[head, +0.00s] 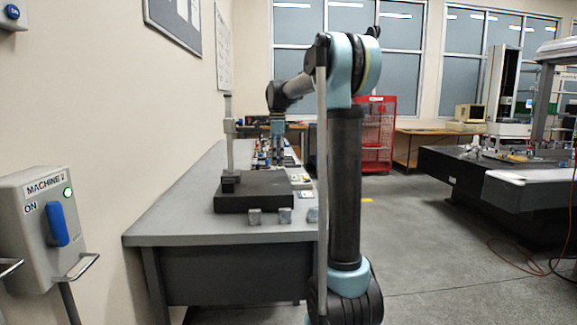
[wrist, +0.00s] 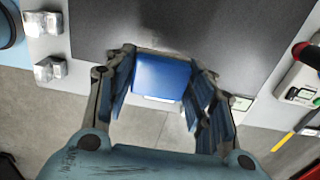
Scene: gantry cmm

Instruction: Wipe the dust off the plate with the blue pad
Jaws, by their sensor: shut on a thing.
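In the wrist view a blue pad (wrist: 160,76) sits between the two fingers of my gripper (wrist: 158,82), which is shut on it. The pad is at the near edge of a dark, flat plate (wrist: 190,25). I cannot tell whether it touches the plate. No clear dust shows on the visible part of the plate. In the head view a dark block-like plate (head: 250,200) lies on the grey table, with an upright stand on it.
Metal blocks (wrist: 48,69) sit beside the plate on the grey table (head: 185,222). A box with a red-and-black knob (wrist: 308,52) and a yellow-handled tool (wrist: 283,142) are at the right of the wrist view. A machine switch box (head: 47,225) stands left.

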